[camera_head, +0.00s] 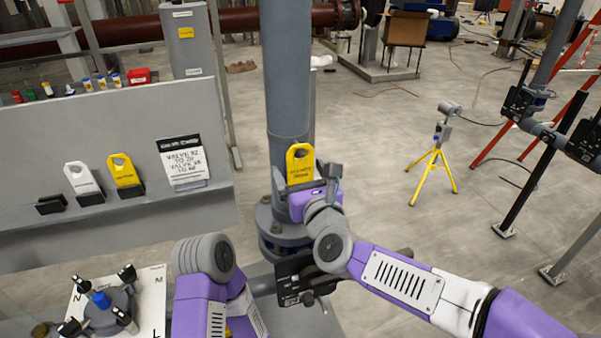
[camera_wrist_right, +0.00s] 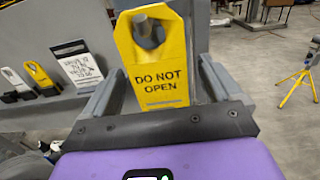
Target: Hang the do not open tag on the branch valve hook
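In the head view the tag (camera_head: 299,160) is in front of the thick grey vertical pipe (camera_head: 287,85), above my purple right gripper (camera_head: 316,188). I cannot make out the branch valve hook. My left arm shows at the bottom, but its gripper is not visible.
A grey panel at left holds a white tag (camera_head: 81,178), another yellow tag (camera_head: 125,172), an empty-looking black holder (camera_head: 50,205) and a printed card (camera_head: 182,160). A pipe flange (camera_head: 268,228) and dark fitting (camera_head: 296,285) lie below the gripper. A yellow tripod (camera_head: 433,168) stands right.

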